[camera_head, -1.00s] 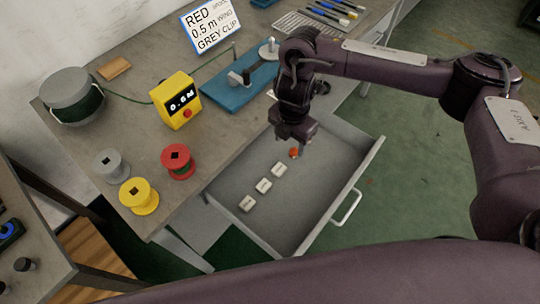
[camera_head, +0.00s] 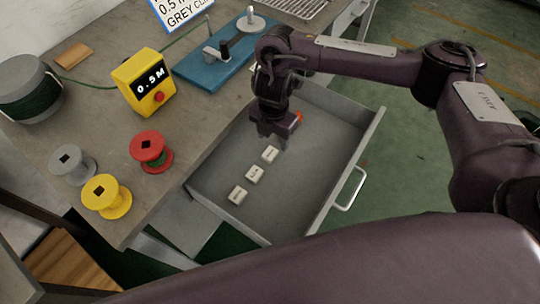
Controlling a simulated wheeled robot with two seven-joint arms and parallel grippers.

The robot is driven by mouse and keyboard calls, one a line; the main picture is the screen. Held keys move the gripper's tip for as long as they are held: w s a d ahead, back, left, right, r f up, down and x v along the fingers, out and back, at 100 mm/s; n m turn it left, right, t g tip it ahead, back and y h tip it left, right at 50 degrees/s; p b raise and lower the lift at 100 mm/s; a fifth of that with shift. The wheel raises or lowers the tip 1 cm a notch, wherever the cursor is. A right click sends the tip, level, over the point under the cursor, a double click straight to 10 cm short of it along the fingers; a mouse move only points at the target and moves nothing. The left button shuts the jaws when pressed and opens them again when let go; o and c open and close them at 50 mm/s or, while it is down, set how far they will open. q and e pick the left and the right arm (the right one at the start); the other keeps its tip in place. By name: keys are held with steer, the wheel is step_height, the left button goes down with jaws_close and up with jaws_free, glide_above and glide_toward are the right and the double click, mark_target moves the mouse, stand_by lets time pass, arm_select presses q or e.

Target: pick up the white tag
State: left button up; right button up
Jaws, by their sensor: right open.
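Three small white tags lie in a slanting row on the floor of the open grey drawer (camera_head: 325,140): the far tag (camera_head: 270,153), the middle tag (camera_head: 255,174) and the near tag (camera_head: 237,195). Their markings are too small to read. My left gripper is not in view.
On the bench stand a yellow meter (camera_head: 136,78), red (camera_head: 147,147), yellow (camera_head: 106,197) and grey (camera_head: 73,166) spools, and a blue fixture (camera_head: 205,71). The drawer's right part is clear.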

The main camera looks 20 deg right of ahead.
mark_target(272, 151)
steer(key=f, duration=0.1)
steer(key=f+b, duration=0.1)
steer(key=f, duration=0.3)
steer(key=shift+s+a+b, duration=0.15)
steer(key=shift+a+b, duration=0.1)
steer(key=shift+b, duration=0.15)
steer(key=shift+f, duration=0.25)
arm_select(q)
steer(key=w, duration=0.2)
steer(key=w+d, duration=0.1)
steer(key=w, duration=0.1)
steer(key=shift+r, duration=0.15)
arm_select(e)
steer(key=shift+r, duration=0.1)
steer(key=shift+c, duration=0.2)
steer(key=c, duration=1)
